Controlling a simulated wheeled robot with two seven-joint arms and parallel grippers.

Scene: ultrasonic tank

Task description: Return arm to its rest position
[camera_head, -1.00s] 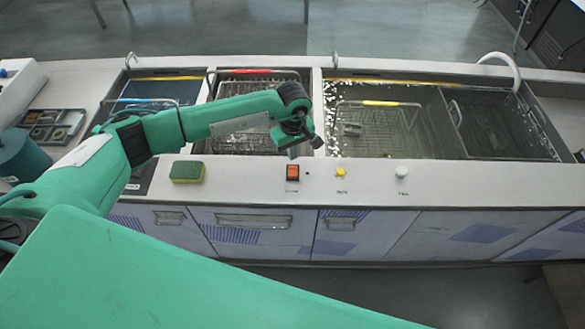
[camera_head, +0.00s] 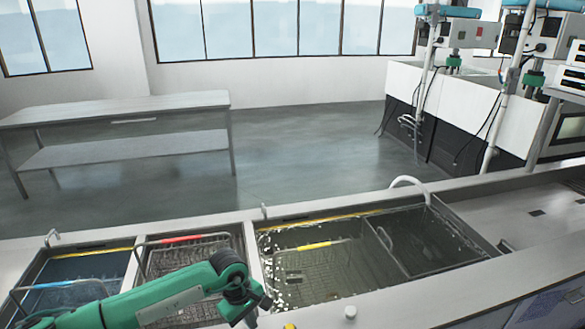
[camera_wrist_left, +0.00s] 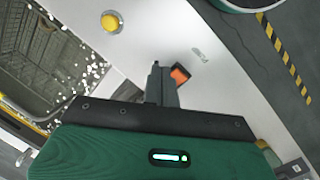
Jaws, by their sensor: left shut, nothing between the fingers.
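My left arm comes in from the lower left in the head view, stretched over the front of the sink unit. Its gripper (camera_head: 252,316) hangs near the bottom edge, by the front rim between the middle tank and the right tank. In the left wrist view the gripper's dark fingers (camera_wrist_left: 160,82) are together with nothing between them. They point at the white front panel, overlapping the edge of an orange switch (camera_wrist_left: 180,75). Whether they touch it cannot be told. My right gripper is not in view.
The left tank (camera_head: 85,248) holds blue liquid. The middle tank holds a red-handled basket (camera_head: 185,239). The right tank (camera_head: 440,268) has water and a yellow-handled basket (camera_head: 314,246). A yellow button (camera_wrist_left: 112,22) and a white knob (camera_head: 350,312) sit on the front panel.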

